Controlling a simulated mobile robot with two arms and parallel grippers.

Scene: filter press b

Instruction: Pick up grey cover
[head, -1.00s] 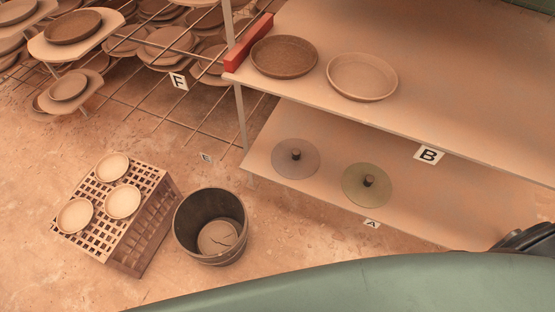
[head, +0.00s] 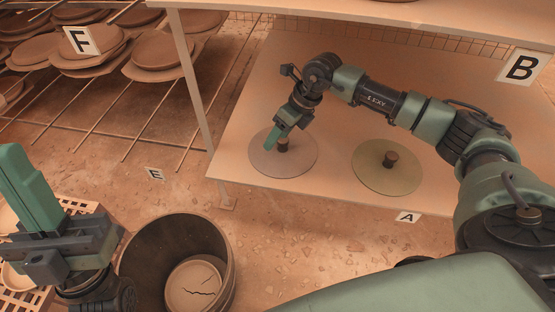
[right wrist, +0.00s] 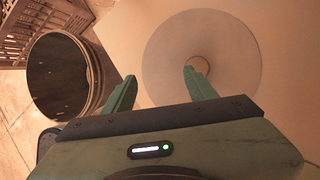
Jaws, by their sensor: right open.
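The grey cover (head: 300,163) is a flat round disc with a short dark knob. It lies on the lower shelf (head: 335,195) near its left front. My right gripper (head: 274,140) is open and empty, just above the cover beside its knob. In the right wrist view, the grey cover (right wrist: 165,50) lies beyond the open fingers (right wrist: 160,87); the knob (right wrist: 202,65) is close to the right fingertip, partly hidden. Whether they touch is unclear. My left gripper (head: 28,190) is at the lower left, away from the cover; its jaw gap does not show clearly.
An olive cover (head: 388,178) with a knob lies to the right on the same shelf. The upper shelf (head: 400,24) hangs above my right arm. A dark bucket (head: 222,250) with a cracked disc inside stands on the floor in front. A rack of plates (head: 100,55) is at left.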

